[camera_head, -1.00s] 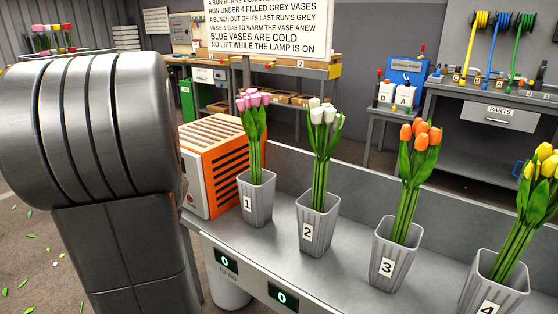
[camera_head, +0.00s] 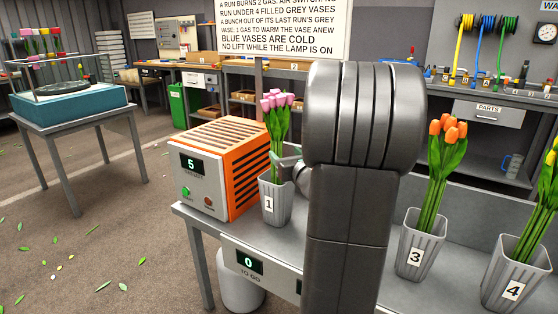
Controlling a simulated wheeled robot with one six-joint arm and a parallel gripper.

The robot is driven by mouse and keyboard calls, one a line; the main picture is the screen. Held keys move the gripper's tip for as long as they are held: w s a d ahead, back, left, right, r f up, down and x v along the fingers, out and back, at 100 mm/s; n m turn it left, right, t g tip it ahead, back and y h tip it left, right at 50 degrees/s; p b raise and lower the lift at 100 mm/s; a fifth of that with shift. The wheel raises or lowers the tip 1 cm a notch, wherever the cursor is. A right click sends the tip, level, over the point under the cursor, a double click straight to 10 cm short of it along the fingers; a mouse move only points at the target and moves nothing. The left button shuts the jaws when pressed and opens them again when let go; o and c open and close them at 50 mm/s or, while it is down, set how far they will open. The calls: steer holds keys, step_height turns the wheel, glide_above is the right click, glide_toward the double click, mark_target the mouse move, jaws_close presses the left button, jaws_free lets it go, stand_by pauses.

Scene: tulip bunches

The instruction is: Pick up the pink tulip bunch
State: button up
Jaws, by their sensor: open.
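The pink tulip bunch (camera_head: 278,122) stands upright in the grey vase numbered 1 (camera_head: 273,205), at the left end of the grey bench. My gripper (camera_head: 284,165) is at its right side, level with the stems just above the vase rim. The jaws are open; my arm covers part of them, and I cannot tell whether the stems lie between the fingers. My arm also hides vase 2 and its white tulips.
An orange and grey machine (camera_head: 205,180) showing 5 stands close left of vase 1. Orange tulips (camera_head: 439,155) in vase 3 and a vase numbered 4 (camera_head: 515,272) stand at right. A bench display (camera_head: 251,261) reads 0. A blue-based glass case (camera_head: 75,105) stands far left.

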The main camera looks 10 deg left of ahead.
mark_target(277, 89)
steer(key=x, duration=0.6)
steer(key=shift+s+a+r+b, duration=0.1)
steer(key=shift+s+a+b, duration=0.15)
steer(key=shift+a+b, duration=0.05)
steer(key=c, duration=1.3)
step_height(277, 89, up, 18)
steer(key=p, duration=0.8)
